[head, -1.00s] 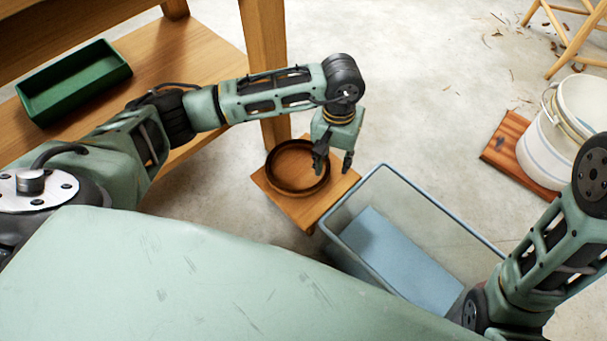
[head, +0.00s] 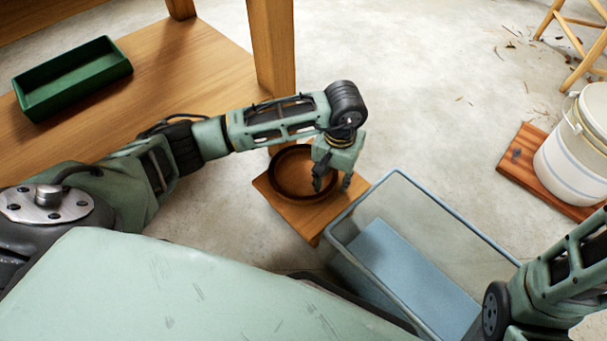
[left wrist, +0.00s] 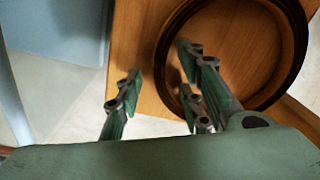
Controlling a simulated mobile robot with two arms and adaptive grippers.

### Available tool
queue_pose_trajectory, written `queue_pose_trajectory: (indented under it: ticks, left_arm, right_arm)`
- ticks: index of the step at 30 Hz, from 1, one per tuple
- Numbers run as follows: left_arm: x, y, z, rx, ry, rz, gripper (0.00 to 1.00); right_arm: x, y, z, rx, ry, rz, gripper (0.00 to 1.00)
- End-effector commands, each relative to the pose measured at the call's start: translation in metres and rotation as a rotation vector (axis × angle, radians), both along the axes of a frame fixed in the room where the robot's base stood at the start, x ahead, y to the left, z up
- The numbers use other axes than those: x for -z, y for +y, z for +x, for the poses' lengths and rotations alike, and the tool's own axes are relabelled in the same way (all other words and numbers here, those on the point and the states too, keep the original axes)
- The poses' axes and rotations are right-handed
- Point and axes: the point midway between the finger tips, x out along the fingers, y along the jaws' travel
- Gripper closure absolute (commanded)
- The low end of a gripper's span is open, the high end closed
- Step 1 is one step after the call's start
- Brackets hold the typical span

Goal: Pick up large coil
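The large coil (head: 274,177) is a dark brown ring lying flat on a small wooden stool (head: 311,217). My left gripper (head: 332,184) points down over the coil's right side in the head view. In the left wrist view the gripper (left wrist: 160,65) is open. One finger shows over the coil's inside and the other outside it, with the coil's rim (left wrist: 168,40) showing between them. I cannot tell how far the fingertips are above the stool. Nothing is held. My right gripper is out of view; only part of that arm shows.
A clear bin with a blue bottom (head: 412,272) stands close to the stool's right. A green tray (head: 72,80) sits on a wooden bench (head: 190,68) at left. The bench leg (head: 272,50) is just behind the stool. A white bucket (head: 575,160) stands on a wooden board (head: 520,165) at right.

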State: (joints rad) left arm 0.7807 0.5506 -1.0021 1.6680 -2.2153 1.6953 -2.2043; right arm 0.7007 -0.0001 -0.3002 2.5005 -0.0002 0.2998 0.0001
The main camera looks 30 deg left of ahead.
Motion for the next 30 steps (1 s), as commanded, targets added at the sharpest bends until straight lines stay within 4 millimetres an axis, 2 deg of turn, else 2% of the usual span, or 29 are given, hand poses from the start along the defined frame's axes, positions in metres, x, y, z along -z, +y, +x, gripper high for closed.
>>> queue_pose_trajectory:
  ticks: [2,13,25,30]
  left_arm:
    - [-0.001,0.0,0.0,0.0,0.0,0.0,0.67]
    - [-0.001,0.0,0.0,-0.001,0.0,0.0,0.99]
    - [-0.003,0.0,0.0,-0.001,-0.001,0.0,1.0]
    - [-0.015,0.0,0.001,-0.001,-0.002,0.001,1.0]
  right_arm:
    - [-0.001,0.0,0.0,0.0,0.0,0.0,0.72]
    - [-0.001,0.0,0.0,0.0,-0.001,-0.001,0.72]
    - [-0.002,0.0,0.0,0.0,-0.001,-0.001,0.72]
    - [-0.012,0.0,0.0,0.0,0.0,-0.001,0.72]
